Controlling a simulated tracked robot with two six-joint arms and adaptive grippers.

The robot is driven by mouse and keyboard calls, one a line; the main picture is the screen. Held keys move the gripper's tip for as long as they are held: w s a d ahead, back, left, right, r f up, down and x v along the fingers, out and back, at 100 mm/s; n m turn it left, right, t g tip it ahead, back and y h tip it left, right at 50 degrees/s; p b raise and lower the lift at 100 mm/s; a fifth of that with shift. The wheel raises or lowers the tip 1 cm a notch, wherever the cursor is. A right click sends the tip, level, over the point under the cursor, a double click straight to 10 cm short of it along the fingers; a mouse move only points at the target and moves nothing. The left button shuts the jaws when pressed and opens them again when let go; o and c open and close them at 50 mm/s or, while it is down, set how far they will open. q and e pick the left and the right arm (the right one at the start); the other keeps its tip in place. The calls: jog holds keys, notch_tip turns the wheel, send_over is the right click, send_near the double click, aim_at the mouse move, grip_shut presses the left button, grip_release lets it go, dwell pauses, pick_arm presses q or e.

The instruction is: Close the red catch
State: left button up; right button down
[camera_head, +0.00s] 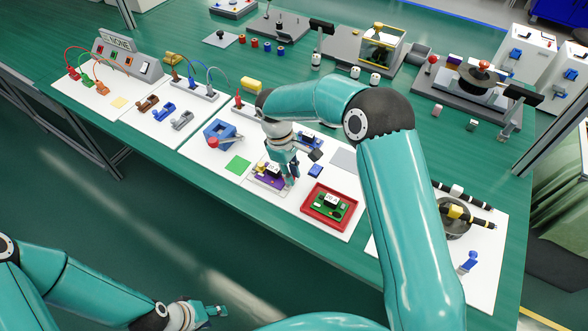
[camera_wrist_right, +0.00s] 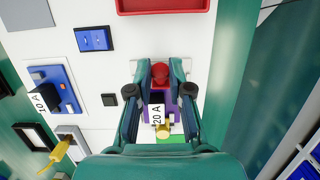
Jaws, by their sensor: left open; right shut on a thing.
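The red catch (camera_wrist_right: 160,73) sits at the end of a purple base (camera_wrist_right: 146,110) in the right wrist view. The base carries a white block (camera_wrist_right: 157,113) marked 20 A and a yellow knob (camera_wrist_right: 163,131). My right gripper (camera_wrist_right: 160,67) has its fingertips on both sides of the red catch and is shut on it. In the head view my right gripper (camera_head: 290,180) reaches down over the purple base (camera_head: 262,182) and hides the catch. My left gripper (camera_head: 213,311) is open and empty at the lower left, away from the table.
A red tray (camera_head: 356,211) with a green board stands close to the right. A blue fixture (camera_head: 228,131) and a green square (camera_head: 238,165) lie to the left. A blue block (camera_wrist_right: 94,39) and a blue 10 A unit (camera_wrist_right: 66,85) are nearby.

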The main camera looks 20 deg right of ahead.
jog(key=shift+w+r, duration=0.1)
jog(key=shift+w, duration=0.05)
jog(key=c, duration=1.1)
grip_release()
jog(key=shift+o, duration=0.2)
jog(key=v, duration=1.1)
jog(key=shift+a+r, duration=0.25)
jog(key=shift+r, duration=0.1)
jog(key=shift+w, duration=0.15)
